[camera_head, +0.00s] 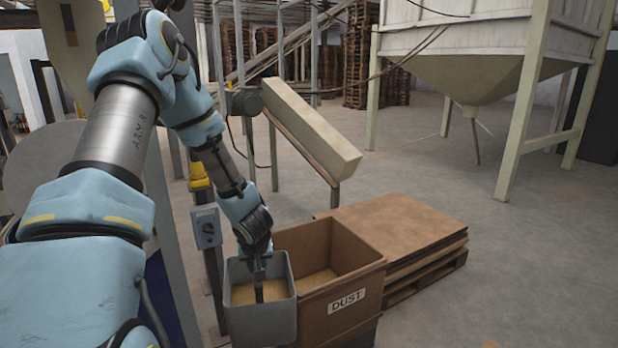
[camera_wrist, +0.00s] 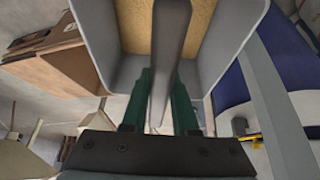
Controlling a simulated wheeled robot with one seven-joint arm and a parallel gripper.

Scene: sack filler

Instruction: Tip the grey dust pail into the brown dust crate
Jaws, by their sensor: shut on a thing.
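The grey dust pail (camera_head: 262,323) is roughly upright just left of the brown dust crate (camera_head: 340,302), which has a "DUST" label. I cannot tell whether pail and crate touch. Yellowish dust lies inside the pail. My gripper (camera_head: 259,272) reaches down into the pail's mouth. In the wrist view my gripper (camera_wrist: 160,108) is shut on the pail's grey bar handle, with dark green fingers on either side. The pail's wall (camera_wrist: 228,45) and dust show beyond it. The crate also shows in the wrist view (camera_wrist: 60,58), to the left. Some yellowish dust shows inside the crate.
A pallet with stacked brown sheets (camera_head: 395,232) stands right behind the crate. A sloping beige chute (camera_head: 312,130) ends behind it. A post with a grey switch box (camera_head: 206,228) stands close left of the pail.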

